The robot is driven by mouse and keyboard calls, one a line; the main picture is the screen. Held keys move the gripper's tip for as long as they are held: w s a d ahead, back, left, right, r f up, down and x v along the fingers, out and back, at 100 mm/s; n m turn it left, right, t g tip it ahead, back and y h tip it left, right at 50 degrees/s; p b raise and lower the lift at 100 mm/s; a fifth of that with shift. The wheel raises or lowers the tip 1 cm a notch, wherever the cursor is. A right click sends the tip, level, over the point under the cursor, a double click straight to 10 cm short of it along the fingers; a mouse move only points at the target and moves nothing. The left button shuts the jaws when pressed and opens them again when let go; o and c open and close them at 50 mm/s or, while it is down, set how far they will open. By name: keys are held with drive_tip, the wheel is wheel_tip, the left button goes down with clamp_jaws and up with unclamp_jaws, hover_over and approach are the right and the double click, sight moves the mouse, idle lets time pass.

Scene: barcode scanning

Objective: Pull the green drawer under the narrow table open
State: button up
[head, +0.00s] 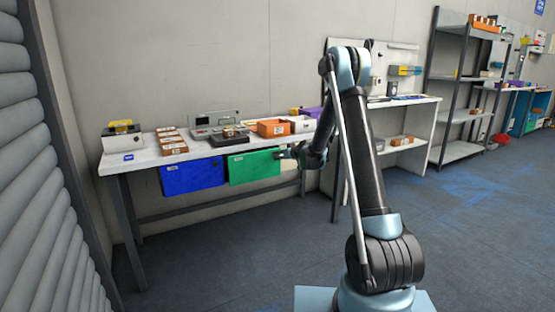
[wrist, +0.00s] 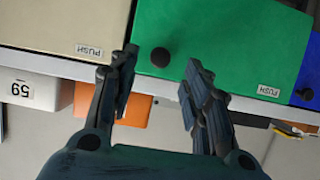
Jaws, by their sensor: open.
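The green drawer (head: 252,167) hangs under the narrow table's top, between a blue and a cream drawer. Its front fills the upper middle of the wrist view (wrist: 235,45), with a round black knob (wrist: 160,57) and a "PUSH" label. My gripper (wrist: 161,70) is open, and its two fingers lie on either side of that knob in the picture. I cannot tell whether either finger touches it. In the head view my gripper (head: 287,153) is small, at the right end of the green drawer, and its fingers are hard to make out there.
The blue drawer (head: 192,177) is left of the green one; the cream drawer (wrist: 65,25) is beside it on the other side. The narrow table (head: 145,160) carries boxes, a device and an orange bin (head: 273,128). A grey shutter (head: 40,190) stands at far left. The floor in front is clear.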

drive_tip(key=shift+x, duration=2.7)
clamp_jaws()
